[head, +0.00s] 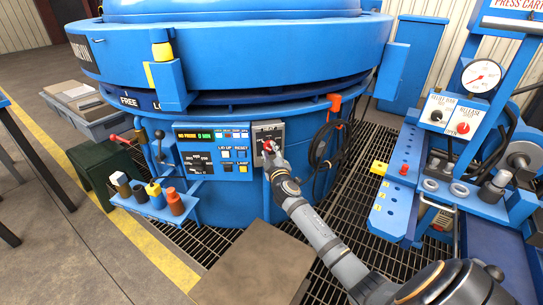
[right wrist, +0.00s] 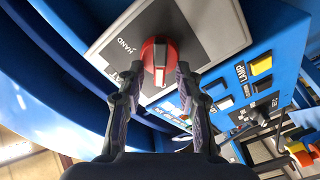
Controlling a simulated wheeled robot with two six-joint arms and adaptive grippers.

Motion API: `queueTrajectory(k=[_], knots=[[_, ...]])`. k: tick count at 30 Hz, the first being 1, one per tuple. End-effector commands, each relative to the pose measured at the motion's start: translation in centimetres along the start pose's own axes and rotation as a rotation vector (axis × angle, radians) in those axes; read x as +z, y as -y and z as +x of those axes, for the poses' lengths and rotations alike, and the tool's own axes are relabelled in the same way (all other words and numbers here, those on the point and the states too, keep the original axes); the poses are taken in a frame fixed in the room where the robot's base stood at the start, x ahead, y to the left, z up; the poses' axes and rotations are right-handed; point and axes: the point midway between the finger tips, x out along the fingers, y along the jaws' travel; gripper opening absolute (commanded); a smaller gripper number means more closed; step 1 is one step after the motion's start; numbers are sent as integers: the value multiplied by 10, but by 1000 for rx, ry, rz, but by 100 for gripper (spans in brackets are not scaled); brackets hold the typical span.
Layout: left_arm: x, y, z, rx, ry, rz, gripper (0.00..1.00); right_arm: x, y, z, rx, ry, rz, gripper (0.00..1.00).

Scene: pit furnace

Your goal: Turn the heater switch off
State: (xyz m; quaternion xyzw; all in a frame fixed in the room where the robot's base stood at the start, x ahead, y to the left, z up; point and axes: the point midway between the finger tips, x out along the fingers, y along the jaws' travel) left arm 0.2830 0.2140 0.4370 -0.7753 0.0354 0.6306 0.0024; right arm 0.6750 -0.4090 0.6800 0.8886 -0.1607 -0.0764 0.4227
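The heater switch looks to be the red rotary knob (head: 267,146) on a small grey box (head: 272,128) at the right end of the furnace's control panel. In the right wrist view, the red knob (right wrist: 159,58) sits on a grey plate lettered "HAND"; a second label is partly hidden behind a finger. A pale bar crosses the knob and points toward my gripper. My right gripper (head: 272,156) is at the knob, its two fingers apart, one on each side of it. I cannot tell whether they touch it. My left gripper is not in view.
The blue control panel (head: 213,151) with buttons and a display lies just left of the grey box. A shelf with several coloured-top handles (head: 154,200) juts out below left. A black cable coil (head: 329,145) hangs to the right. A gauge stand (head: 480,76) stands further right.

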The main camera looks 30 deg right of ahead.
Motion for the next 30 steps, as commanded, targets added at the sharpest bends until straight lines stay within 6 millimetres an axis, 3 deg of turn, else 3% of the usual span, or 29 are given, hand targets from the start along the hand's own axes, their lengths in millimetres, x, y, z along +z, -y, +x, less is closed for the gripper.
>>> queueTrajectory(k=[15,20,30], knots=[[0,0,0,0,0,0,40,1,1,-104,-3,0,-1,35],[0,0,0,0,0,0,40,1,1,-117,-2,1,-1,35],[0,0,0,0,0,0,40,0,0,-118,-1,0,0,35]])
